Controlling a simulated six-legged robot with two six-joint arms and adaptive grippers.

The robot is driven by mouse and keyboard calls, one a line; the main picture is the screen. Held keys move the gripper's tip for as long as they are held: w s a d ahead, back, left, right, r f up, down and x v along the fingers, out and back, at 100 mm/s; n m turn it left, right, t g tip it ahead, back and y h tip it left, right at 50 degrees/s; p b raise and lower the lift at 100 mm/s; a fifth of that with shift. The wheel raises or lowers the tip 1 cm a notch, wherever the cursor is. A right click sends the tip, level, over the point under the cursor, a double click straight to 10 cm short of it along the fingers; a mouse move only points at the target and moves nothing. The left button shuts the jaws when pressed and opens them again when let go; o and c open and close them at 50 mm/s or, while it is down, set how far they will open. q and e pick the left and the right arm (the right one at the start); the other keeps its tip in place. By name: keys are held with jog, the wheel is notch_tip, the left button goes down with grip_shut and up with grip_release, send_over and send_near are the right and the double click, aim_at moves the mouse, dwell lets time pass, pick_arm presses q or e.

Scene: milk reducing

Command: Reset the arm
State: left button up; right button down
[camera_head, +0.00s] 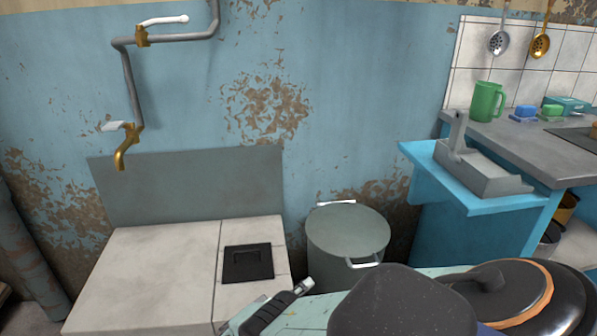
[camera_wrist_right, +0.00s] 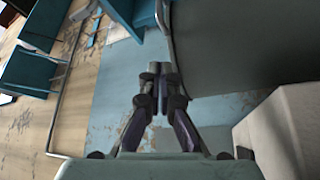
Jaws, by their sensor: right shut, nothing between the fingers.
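My right gripper (camera_wrist_right: 158,72) shows in the right wrist view, with its two dark fingers together and nothing between the tips. It points up the picture, over a worn pale-blue surface (camera_wrist_right: 115,105). In the head view I cannot make out its fingers clearly. A dark grey rounded shape at the bottom centre hides part of what lies behind it. I do not see my left gripper in either view.
In the head view, a black round item with an orange rim (camera_head: 550,290) is at the bottom right. A lidded grey bin (camera_head: 348,240) stands by the wall. A blue stand (camera_head: 480,235) is to the right. In the wrist view, a whitish block (camera_wrist_right: 285,130) is at right.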

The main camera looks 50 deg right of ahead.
jog(key=shift+f, duration=0.1)
jog(key=s+a+f+n+y+p, duration=0.2)
jog(key=s+f+n+y, duration=0.35)
jog(key=f+y, duration=0.3)
jog(key=s+a+f+n+g+y+p, duration=0.25)
jog(key=s+a+y, duration=0.35)
jog(key=s+a, duration=0.4)
jog(key=s+a+r+m+t+y+p, duration=0.1)
jog(key=s+a+r+y, duration=0.2)
jog(key=a+r, duration=0.15)
jog(key=s+a+r+m+t+y+p, duration=0.1)
jog(key=s+a+r+t+y, duration=0.15)
jog(key=a, duration=0.35)
notch_tip(320, 180, up, 12)
jog(key=s+t+p, duration=0.1)
jog(key=t+p, duration=0.1)
jog(key=t, duration=0.1)
jog(key=shift+s, duration=0.15)
jog(key=shift+r, duration=0.1)
